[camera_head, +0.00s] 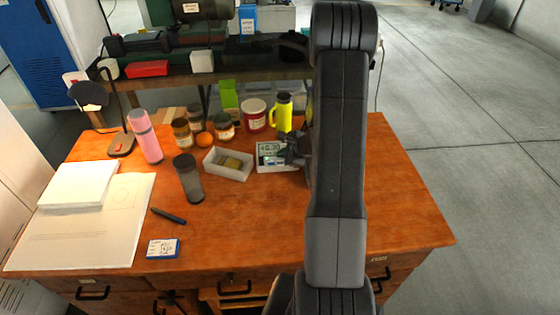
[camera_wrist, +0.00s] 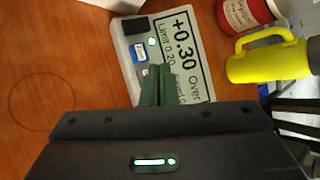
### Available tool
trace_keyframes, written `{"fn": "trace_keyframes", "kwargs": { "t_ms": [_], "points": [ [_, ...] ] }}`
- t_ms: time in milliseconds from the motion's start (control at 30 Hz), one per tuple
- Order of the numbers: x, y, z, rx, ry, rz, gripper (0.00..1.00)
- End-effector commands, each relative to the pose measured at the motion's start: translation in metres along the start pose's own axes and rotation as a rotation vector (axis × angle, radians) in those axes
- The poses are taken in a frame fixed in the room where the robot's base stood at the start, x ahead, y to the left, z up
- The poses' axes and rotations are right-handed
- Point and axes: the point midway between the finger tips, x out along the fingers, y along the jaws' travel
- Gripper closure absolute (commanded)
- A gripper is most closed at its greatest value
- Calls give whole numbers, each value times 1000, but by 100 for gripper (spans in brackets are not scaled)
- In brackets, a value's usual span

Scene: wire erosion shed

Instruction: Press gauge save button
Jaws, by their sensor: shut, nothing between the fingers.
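A blue and white button (camera_wrist: 139,53) with a label too small to read sits left of the display, near a lit green lamp (camera_wrist: 152,41). My gripper (camera_wrist: 157,70) is shut and empty, its fingertips over the gauge's button side by the lower left of the display. The fingers hide part of that face, and I cannot tell whether they touch it.
A yellow mug (camera_head: 282,113) and a red and white tub (camera_head: 254,115) stand behind the gauge. A white tray (camera_head: 213,162) lies to its left, with jars, an orange (camera_head: 205,139) and a dark cup (camera_head: 188,180) further left. The desk's front middle (camera_head: 235,225) is clear.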

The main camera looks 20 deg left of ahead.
Motion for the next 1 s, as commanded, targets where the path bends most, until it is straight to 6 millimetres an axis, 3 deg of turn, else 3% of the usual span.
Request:
{"fn": "trace_keyframes", "kwargs": {
  "t_ms": [1000],
  "points": [
    [6,4,-4,0,0,0,100]
  ]
}}
